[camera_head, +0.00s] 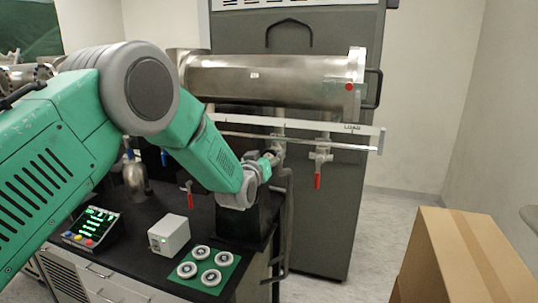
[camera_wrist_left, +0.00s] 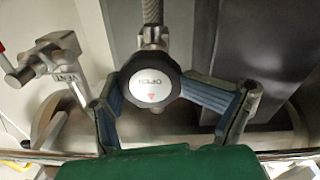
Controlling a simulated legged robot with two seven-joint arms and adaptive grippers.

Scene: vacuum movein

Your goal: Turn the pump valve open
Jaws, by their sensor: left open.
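The pump valve knob (camera_wrist_left: 150,86) has a dark rim and a white face with lettering and a red arrow mark. It fills the middle of the left wrist view, below a ribbed metal hose. My left gripper (camera_head: 270,160) is at the pipework under the steel cylinder in the head view, where my arm hides most of the knob. In the left wrist view its blue-padded fingers stand open on either side of the knob, close to its rim. I cannot tell if they touch it. My right gripper is not in view.
A vent valve (camera_wrist_left: 55,62) with a red handle sits left of the knob. A red-handled valve (camera_head: 318,168) hangs under the steel cylinder (camera_head: 270,80). The black bench holds a control box (camera_head: 90,227), a grey box (camera_head: 169,235) and rings on a green mat (camera_head: 228,270). A cardboard box (camera_head: 450,260) stands right.

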